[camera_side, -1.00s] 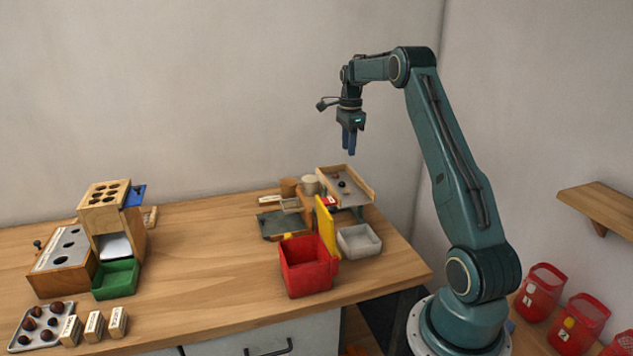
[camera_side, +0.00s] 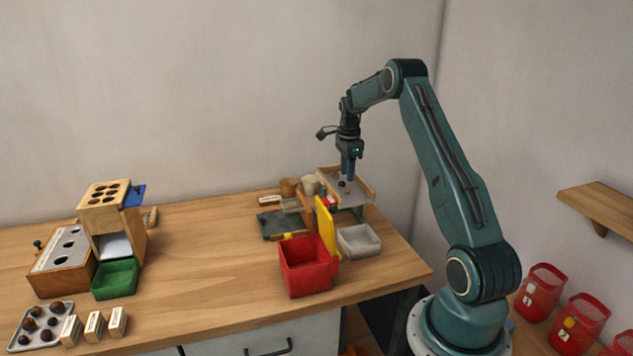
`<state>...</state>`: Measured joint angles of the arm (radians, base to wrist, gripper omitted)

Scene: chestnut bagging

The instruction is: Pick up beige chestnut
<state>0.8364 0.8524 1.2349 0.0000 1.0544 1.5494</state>
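A small dark chestnut (camera_side: 342,184) lies in the tray just left of and below the fingertips. I cannot make out a beige chestnut; the fingers cover part of the tray.
A red bin (camera_side: 305,268), a yellow upright panel (camera_side: 326,228) and a light grey bin (camera_side: 359,241) stand in front of the tray. A white cup (camera_side: 311,186) is left of it. Dark chestnuts lie in a metal tray (camera_side: 22,338) at far left. The table's middle is clear.

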